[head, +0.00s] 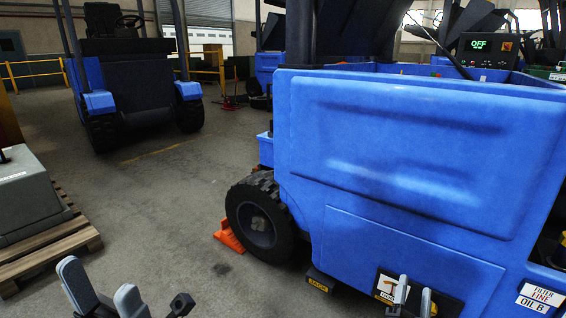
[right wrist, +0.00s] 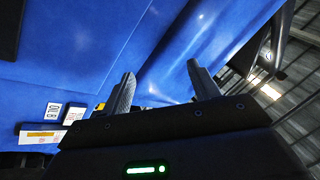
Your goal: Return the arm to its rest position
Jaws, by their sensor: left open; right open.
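My left gripper (head: 100,284) is at the lower left of the head view, its two grey fingers apart and nothing between them. It is over the concrete floor, near a wooden pallet. My right gripper (head: 413,298) shows only its fingertips at the bottom edge of the head view, in front of the blue forklift's side (head: 420,150). In the right wrist view its two fingers (right wrist: 162,90) are apart and empty, with the blue body panel (right wrist: 100,60) beyond them. I cannot tell whether they touch the panel.
A grey block (head: 28,197) sits on the wooden pallet (head: 50,244) at left. The forklift's black wheel (head: 258,220) has an orange chock (head: 229,236) beside it. A display reading OFF (head: 487,45) is at upper right. Another blue forklift (head: 130,75) stands behind. Floor between is clear.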

